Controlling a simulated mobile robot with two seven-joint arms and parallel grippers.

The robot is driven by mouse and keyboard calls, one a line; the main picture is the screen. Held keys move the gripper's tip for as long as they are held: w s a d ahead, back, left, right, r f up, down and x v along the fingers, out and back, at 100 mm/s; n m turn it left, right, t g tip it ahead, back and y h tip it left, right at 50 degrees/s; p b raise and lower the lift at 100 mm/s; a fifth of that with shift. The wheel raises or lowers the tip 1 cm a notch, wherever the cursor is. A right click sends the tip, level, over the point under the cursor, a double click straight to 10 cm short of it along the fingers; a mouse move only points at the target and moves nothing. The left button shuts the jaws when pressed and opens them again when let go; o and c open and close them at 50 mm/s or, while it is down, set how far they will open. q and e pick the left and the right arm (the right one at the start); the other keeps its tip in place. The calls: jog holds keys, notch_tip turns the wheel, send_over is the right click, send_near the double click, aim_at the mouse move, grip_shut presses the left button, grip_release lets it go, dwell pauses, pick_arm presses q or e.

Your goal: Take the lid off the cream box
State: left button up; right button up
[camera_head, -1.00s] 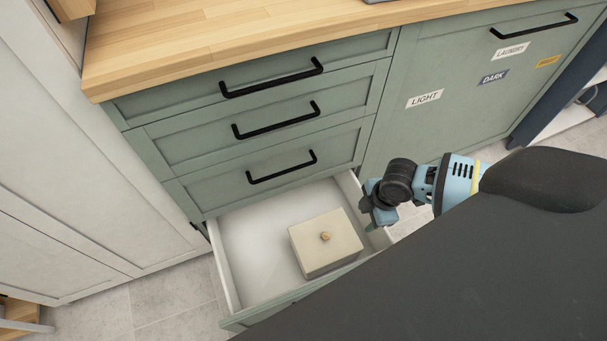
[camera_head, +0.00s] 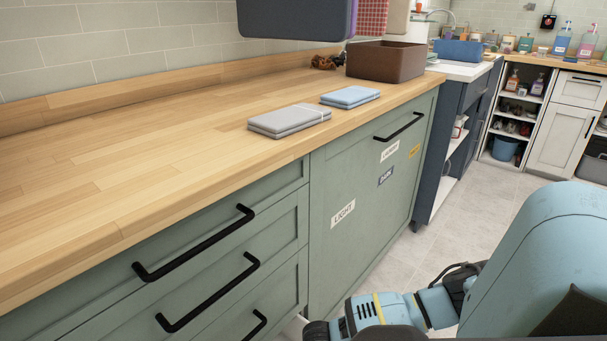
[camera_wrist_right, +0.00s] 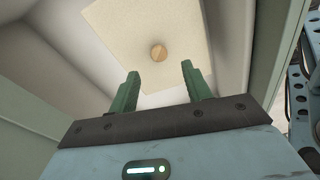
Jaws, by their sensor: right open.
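The cream box shows in the right wrist view, seen from above, with its lid (camera_wrist_right: 140,35) on and a round wooden knob (camera_wrist_right: 158,53) on the lid. It sits inside the open white drawer (camera_wrist_right: 50,62). My right gripper (camera_wrist_right: 160,84) is open and empty, its two green fingers apart and pointing toward the knob. The knob lies beyond the fingertips, near the middle of the gap, not between the fingers. In the head view the box and the right fingers are out of sight; only part of my right arm shows at the bottom. My left gripper is in neither view.
Green drawer fronts (camera_head: 225,262) with black handles stand under the wooden countertop (camera_head: 130,170). Folded grey towels (camera_head: 288,121), folded blue towels (camera_head: 350,96) and a brown bin (camera_head: 385,62) are on the counter. Drawer walls surround the box. Tiled floor (camera_head: 480,205) is clear at right.

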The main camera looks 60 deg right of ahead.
jog(key=shift+f, duration=0.7)
jog(key=f+b, duration=0.2)
jog(key=f, duration=0.1)
jog(key=f+b, duration=0.1)
jog(key=f, duration=0.1)
jog(key=shift+w+a+f, duration=0.1)
jog(key=shift+w+a, duration=0.15)
jog(key=shift+a, duration=0.1)
jog(key=c, duration=0.9)
jog(key=shift+c, duration=0.8)
grip_shut()
notch_tip(320, 180, up, 10)
jog(key=p, duration=0.4)
